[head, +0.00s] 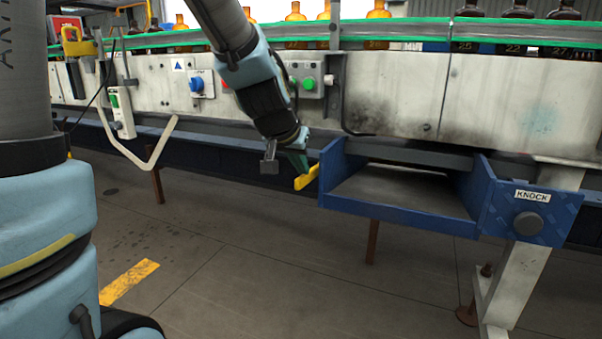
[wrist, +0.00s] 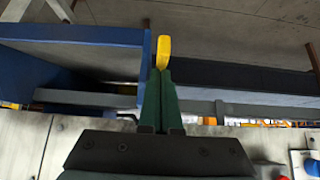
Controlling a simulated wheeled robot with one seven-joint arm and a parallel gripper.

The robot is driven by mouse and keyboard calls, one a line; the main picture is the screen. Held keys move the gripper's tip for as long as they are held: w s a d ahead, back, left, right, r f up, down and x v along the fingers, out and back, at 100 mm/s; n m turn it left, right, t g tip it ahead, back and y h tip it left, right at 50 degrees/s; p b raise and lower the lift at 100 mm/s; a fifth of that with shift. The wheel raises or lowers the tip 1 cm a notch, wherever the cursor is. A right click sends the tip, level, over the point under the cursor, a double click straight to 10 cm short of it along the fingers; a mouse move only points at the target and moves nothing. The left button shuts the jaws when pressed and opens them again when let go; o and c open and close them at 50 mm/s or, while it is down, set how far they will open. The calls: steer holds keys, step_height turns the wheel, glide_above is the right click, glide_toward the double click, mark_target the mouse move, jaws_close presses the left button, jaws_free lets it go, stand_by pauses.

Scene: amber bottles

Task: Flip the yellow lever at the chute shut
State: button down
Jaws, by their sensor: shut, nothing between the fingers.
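The yellow lever (head: 307,177) sticks out at the left side wall of the blue chute (head: 402,215) and slants down to the left. My gripper (head: 303,168) is at the lever, with its green fingers closed together and nothing held between them. In the wrist view the yellow lever (wrist: 163,52) shows just beyond the tips of the shut fingers (wrist: 161,75), beside the blue chute wall (wrist: 145,62). The fingertips look touching or very near the lever; I cannot tell which. The lever's pivot is hidden.
The conveyor's pale side panel (head: 390,95) runs behind, carrying amber bottles (head: 377,12). A green button box (head: 308,82) and a blue switch (head: 202,84) sit on it. A KNOCK plate (head: 530,195) is right of the chute. The floor (head: 240,270) in front is open.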

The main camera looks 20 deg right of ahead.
steer(key=shift+a+f+b, duration=0.1)
steer(key=shift+f+b, duration=0.2)
steer(key=shift+b, duration=0.1)
steer(key=shift+s+f, duration=0.1)
steer(key=f+b, duration=0.1)
steer(key=b, duration=0.2)
steer(key=shift+f, duration=0.2)
steer(key=shift+s+a+f+b, duration=0.1)
steer(key=shift+s+a+b, duration=0.05)
steer(key=shift+b, duration=0.35)
